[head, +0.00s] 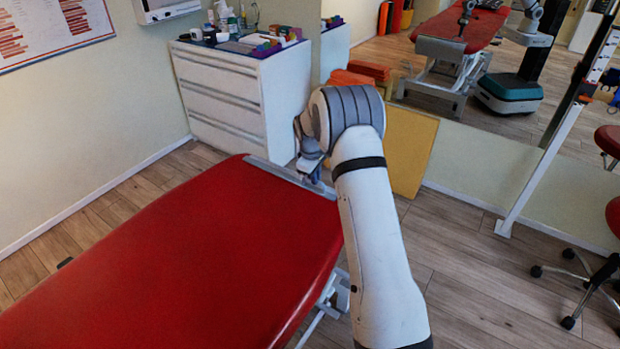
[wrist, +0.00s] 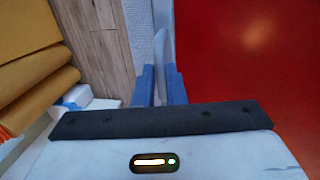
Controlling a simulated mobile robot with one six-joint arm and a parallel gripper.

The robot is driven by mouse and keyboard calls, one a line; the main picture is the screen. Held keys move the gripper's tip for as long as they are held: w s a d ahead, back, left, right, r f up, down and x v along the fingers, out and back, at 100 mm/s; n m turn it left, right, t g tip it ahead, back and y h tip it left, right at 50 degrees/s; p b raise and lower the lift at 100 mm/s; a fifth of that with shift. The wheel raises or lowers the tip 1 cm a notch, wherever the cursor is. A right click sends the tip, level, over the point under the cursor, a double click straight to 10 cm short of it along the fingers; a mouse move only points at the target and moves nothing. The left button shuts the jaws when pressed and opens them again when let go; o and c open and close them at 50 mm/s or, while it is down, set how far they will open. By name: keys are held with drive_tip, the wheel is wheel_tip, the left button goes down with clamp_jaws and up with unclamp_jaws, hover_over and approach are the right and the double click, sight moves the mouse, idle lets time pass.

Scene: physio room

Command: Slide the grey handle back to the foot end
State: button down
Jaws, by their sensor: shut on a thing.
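The red treatment couch (head: 190,260) has a grey rail (head: 268,169) along its far edge. My gripper (head: 313,178) points down at this rail, near its right end. In the wrist view my two blue fingers (wrist: 160,88) are shut on the grey handle (wrist: 162,48), a thin upright light-grey piece beside the red couch top (wrist: 250,55). The fingers hide the lower part of the handle. In the head view the handle is hidden by my gripper and wrist.
A white drawer unit (head: 225,100) with bottles and small items stands behind the couch. A tan board (head: 410,150) leans by the mirror wall beyond my arm. A red wheeled stool (head: 612,215) is at the right. The wooden floor (head: 470,265) between is clear.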

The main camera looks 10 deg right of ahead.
drive_tip(key=shift+w+d+r, duration=0.1)
drive_tip(key=shift+w+d, duration=0.05)
drive_tip(key=shift+d, duration=0.05)
drive_tip(key=c, duration=1.5)
unclamp_jaws()
drive_tip(key=r, duration=0.5)
drive_tip(key=s+a+r, duration=0.1)
drive_tip(key=r, duration=0.1)
drive_tip(key=shift+r+p, duration=0.25)
drive_tip(key=shift+p, duration=0.05)
